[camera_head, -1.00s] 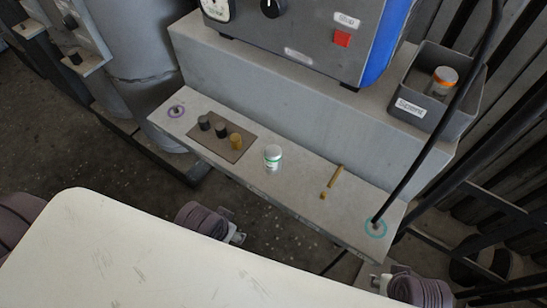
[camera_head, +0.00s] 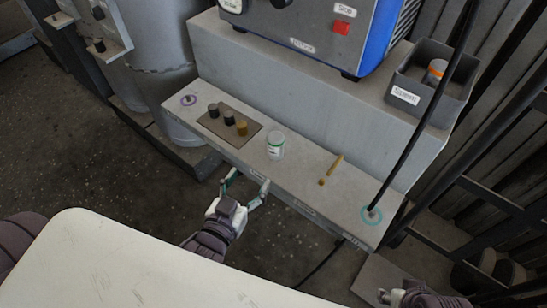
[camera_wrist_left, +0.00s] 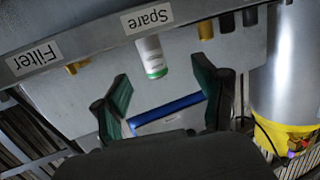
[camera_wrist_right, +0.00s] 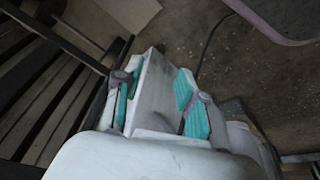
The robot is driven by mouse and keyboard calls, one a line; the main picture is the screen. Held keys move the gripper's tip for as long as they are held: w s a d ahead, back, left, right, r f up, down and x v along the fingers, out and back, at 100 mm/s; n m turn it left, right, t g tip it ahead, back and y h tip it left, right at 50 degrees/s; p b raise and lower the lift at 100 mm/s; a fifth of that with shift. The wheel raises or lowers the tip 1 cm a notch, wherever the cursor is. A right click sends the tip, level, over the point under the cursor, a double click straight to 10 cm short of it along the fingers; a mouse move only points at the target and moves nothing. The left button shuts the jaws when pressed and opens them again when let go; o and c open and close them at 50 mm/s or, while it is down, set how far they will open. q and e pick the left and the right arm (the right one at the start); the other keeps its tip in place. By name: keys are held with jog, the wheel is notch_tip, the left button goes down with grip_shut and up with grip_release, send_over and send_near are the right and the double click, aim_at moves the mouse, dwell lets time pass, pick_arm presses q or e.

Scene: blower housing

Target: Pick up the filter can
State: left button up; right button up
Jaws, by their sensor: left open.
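A white can with a green band (camera_head: 275,146) stands upright on the light grey ledge (camera_head: 305,180), near its middle. It also shows in the left wrist view (camera_wrist_left: 152,58), beyond the fingers. I take it for the filter can. Another can, with an orange top (camera_head: 436,72), stands in the dark grey bin (camera_head: 405,96). My left gripper (camera_head: 246,184) is open and empty in front of the ledge, apart from the green-banded can; its spread fingers (camera_wrist_left: 162,85) show up close.
A brown mat (camera_head: 215,127) with two dark pegs and one yellow one lies left of the can. A yellow-brown rod (camera_head: 334,165) lies to its right. A black cable (camera_head: 420,125) crosses the right side. The ledge front bears "Spare" (camera_wrist_left: 146,18) and "Filter" (camera_wrist_left: 34,57) labels.

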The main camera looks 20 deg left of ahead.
pick_arm(q)
notch_tip(320, 180, up, 3)
jog(key=s+d+t, duration=0.1)
jog(key=t, duration=0.1)
send_near(276, 136)
jog(key=w, duration=0.4)
jog(key=shift+a+r+b, duration=0.1)
jog(key=shift+r+b, duration=0.05)
jog(key=shift+b, duration=0.2)
jog(key=shift+w+d+f+b, duration=0.15)
jog(key=shift+w+b, duration=0.15)
jog(key=shift+w, duration=1.2)
jog(key=shift+w+d+f+b, duration=0.15)
jog(key=shift+w+b, duration=0.1)
jog(key=shift+w, duration=1.25)
grip_shut()
pick_arm(e)
jog(key=shift+s+d+r, duration=0.25)
jog(key=shift+s+r, duration=0.1)
jog(key=shift+s, duration=0.3)
pick_arm(q)
jog(key=shift+r, duration=0.2)
